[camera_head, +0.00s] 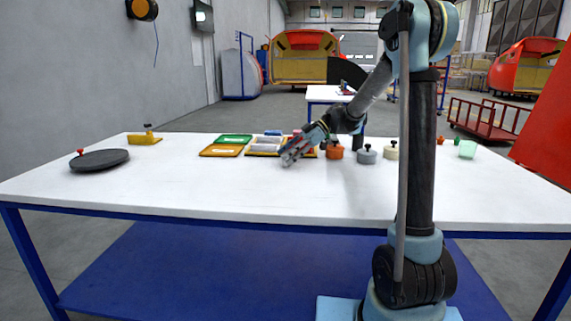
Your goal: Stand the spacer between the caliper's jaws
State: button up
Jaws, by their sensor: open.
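My gripper (290,156) is open and hangs low over the white table, at the front right of a tray with pale grey blocks. Its fingers are small in the picture, and I see nothing between them. A yellow piece (144,139) with a dark upright part on top stands at the table's back left, far from my gripper. It may be the caliper, but its jaws cannot be made out. I cannot tell which thing is the spacer. It may be among the pale blocks (266,143) in the tray, partly hidden by my gripper.
An orange tray (205,152) and a green tray (221,139) lie left of my gripper. Orange (335,153), grey (366,157) and cream (391,153) knobbed pieces stand to its right. A dark disc (100,160) lies far left. The white table (250,190) is clear in front.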

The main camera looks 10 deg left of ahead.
jog(key=shift+c, duration=0.5)
grip_shut()
notch_tip(320, 180, up, 10)
